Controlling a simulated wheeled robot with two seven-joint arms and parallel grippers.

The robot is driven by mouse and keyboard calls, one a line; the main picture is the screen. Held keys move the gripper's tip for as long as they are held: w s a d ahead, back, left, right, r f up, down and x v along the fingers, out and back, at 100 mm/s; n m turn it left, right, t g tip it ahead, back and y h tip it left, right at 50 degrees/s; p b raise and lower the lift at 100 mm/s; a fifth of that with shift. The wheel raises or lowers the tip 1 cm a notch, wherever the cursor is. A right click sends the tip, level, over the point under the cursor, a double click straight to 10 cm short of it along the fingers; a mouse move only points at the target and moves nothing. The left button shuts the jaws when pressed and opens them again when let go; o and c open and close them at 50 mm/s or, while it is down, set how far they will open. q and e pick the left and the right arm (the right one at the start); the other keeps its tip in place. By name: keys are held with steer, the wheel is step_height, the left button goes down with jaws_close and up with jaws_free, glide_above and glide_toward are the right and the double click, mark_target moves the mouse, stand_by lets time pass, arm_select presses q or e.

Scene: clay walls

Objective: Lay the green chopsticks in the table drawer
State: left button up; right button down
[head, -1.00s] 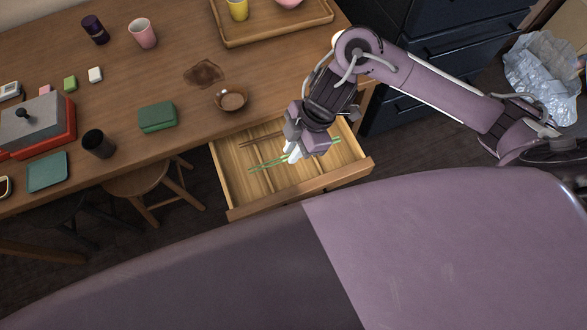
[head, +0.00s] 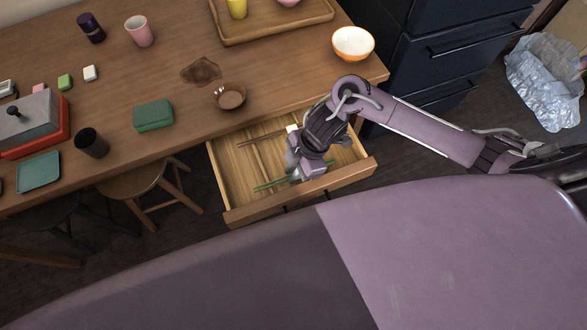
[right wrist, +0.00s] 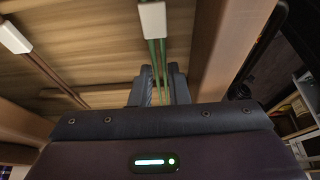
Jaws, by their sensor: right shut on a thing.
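The table drawer (head: 245,214) is pulled out below the table's front edge. My right gripper (head: 297,177) is down inside it, near its front panel, shut on the green chopsticks (head: 268,185). They run roughly along the drawer's front, and one end shows left of the gripper. In the right wrist view the green chopsticks (right wrist: 157,55) pass between the fingers (right wrist: 156,84), with a white block at their far part. I cannot tell whether they touch the drawer floor. My left gripper is not in view.
Brown chopsticks (head: 260,138) with a white block lie farther back in the drawer. On the table above are a brown bowl (head: 230,97), a green box (head: 154,115) and an orange-white bowl (head: 353,43). A stool (head: 145,182) stands left of the drawer.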

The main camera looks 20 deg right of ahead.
steer(key=shift+f, duration=0.2)
steer(key=c, duration=1.4)
jaws_free()
steer(key=p+v, duration=0.2)
steer(key=v, duration=1)
steer(key=shift+r, duration=0.25)
